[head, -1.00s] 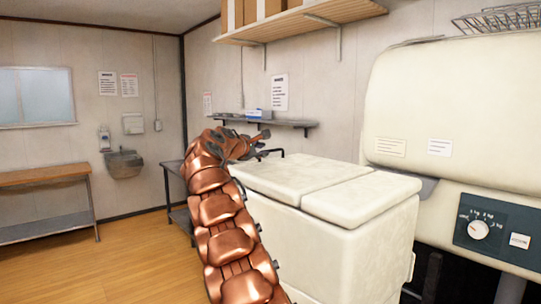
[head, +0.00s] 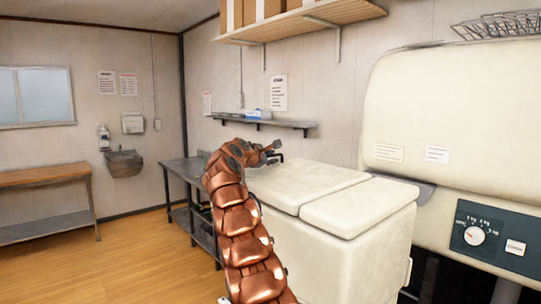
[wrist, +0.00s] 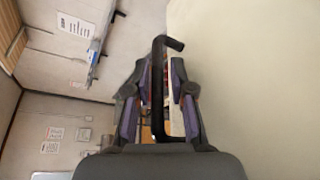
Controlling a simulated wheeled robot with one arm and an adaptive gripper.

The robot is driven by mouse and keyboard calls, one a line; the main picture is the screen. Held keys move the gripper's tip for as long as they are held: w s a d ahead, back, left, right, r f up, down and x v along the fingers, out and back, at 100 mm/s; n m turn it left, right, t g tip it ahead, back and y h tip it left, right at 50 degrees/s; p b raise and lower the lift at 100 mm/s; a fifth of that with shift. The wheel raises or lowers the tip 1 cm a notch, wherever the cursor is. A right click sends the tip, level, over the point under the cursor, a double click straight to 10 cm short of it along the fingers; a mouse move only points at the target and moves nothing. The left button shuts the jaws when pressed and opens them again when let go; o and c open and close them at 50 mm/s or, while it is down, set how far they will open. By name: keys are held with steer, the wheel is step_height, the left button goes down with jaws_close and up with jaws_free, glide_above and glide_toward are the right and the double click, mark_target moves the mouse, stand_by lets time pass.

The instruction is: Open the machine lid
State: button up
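The cream machine (head: 345,255) is a chest with a two-part lid. Its left lid part (head: 300,183) lies flat and closed, and the right lid part (head: 358,206) is also down. A black bar handle (wrist: 158,95) stands out beside a pale surface in the wrist view. My gripper (head: 274,152) is at the far left end of the lid. In the wrist view my gripper (wrist: 158,75) has its two fingers apart, one on each side of the handle, with gaps visible. The handle's lower end is partly hidden behind the gripper body.
A large cream machine (head: 450,110) with a dial (head: 475,235) stands at the right. A dark metal table (head: 185,168) is behind my arm. A wall shelf (head: 290,125) hangs above the chest.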

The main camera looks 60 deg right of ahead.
stand_by(0.3)
steer(key=shift+d, duration=0.1)
jaws_close()
